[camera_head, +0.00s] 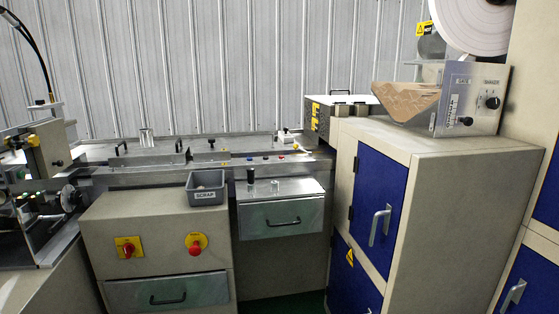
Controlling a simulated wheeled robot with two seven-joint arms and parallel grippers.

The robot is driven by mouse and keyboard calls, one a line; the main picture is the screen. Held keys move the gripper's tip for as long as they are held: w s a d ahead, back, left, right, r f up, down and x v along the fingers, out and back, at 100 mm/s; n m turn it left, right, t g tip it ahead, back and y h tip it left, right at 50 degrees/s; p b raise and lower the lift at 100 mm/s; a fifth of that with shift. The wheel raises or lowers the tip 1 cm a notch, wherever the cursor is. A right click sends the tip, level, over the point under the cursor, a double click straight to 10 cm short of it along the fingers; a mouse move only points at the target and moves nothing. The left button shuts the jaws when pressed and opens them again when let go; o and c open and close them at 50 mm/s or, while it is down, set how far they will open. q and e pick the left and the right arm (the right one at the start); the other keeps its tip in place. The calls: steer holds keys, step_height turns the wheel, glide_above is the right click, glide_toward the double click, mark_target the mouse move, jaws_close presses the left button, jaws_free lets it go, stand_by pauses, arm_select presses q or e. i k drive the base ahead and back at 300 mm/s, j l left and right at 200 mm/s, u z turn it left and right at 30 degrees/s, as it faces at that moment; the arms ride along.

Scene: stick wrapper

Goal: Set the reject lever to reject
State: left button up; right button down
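I cannot tell for sure which part is the reject lever. A small dark upright piece (188,155) stands on the long metal conveyor bed (150,160) at the middle left. No reject label is readable. Neither of my grippers shows in the head view.
A grey scrap bin (207,197) sits on the front cabinet (160,220), above a red emergency button (195,248) and a red rotary switch (128,250). A tall blue-doored cabinet (460,170) stands at the right, carrying a control box (468,105).

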mark_target(296, 147)
steer(key=i+u, duration=0.15)
steer(key=i, duration=0.25)
steer(key=i+l+u, duration=0.2)
steer(key=i, duration=0.25)
steer(key=i+l+u, duration=0.15)
steer(key=i, duration=0.25)
steer(key=i+l+u, duration=0.2)
steer(key=i, duration=0.2)
